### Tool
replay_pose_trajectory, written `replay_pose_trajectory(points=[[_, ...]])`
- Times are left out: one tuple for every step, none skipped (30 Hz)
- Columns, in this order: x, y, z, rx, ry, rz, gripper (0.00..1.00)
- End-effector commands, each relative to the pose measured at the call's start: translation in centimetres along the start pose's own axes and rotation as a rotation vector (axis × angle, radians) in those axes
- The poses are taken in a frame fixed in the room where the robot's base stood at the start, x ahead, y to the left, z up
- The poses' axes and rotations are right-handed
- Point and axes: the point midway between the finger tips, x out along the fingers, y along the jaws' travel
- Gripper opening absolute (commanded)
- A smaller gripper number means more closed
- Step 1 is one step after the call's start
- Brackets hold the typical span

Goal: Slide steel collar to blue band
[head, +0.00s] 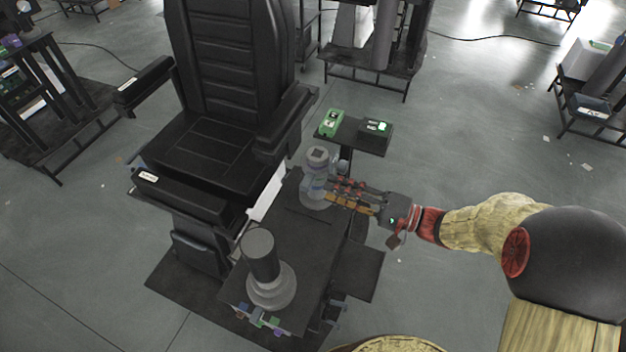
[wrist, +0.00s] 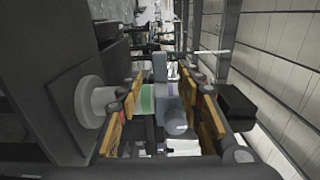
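In the head view a lift column (head: 317,156) stands on the dark deck beside the chair. In the wrist view it lies sideways, its round grey base (wrist: 94,100) at left. Contact cannot be told.
A second dark column (head: 260,256) with a grey base stands nearer on the deck. The black chair (head: 225,110) is close on the left. A small stand (head: 358,136) with green and black boxes is behind the column. Open floor lies to the right.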

Motion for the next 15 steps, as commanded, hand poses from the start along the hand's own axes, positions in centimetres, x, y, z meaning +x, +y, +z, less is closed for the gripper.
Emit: replay_pose_trajectory(points=[[0.1,0.0,0.0,-0.012,-0.001,0.0,0.36],[0.3,0.0,0.0,-0.017,-0.001,0.001,0.36],[0.5,0.0,0.0,-0.02,-0.002,0.001,0.36],[0.8,0.0,0.0,-0.02,-0.003,0.001,0.36],[1.1,0.1,0.1,-0.02,-0.004,0.002,0.36],[1.6,0.1,0.1,-0.019,-0.005,0.002,0.36],[2.0,0.1,0.1,-0.019,-0.005,0.002,0.36],[2.4,0.1,0.1,-0.018,-0.006,0.002,0.36],[3.0,0.1,0.2,-0.018,-0.006,0.003,0.36],[3.5,0.1,0.2,-0.017,-0.006,0.002,0.36],[3.9,0.1,0.2,-0.017,-0.006,0.002,0.36],[4.5,0.2,0.2,-0.017,-0.006,0.003,0.36],[4.9,0.2,0.2,-0.017,-0.005,0.003,0.36],[5.3,0.2,0.2,-0.017,-0.006,0.003,0.36],[5.8,0.1,0.2,-0.017,-0.006,0.003,0.36]])
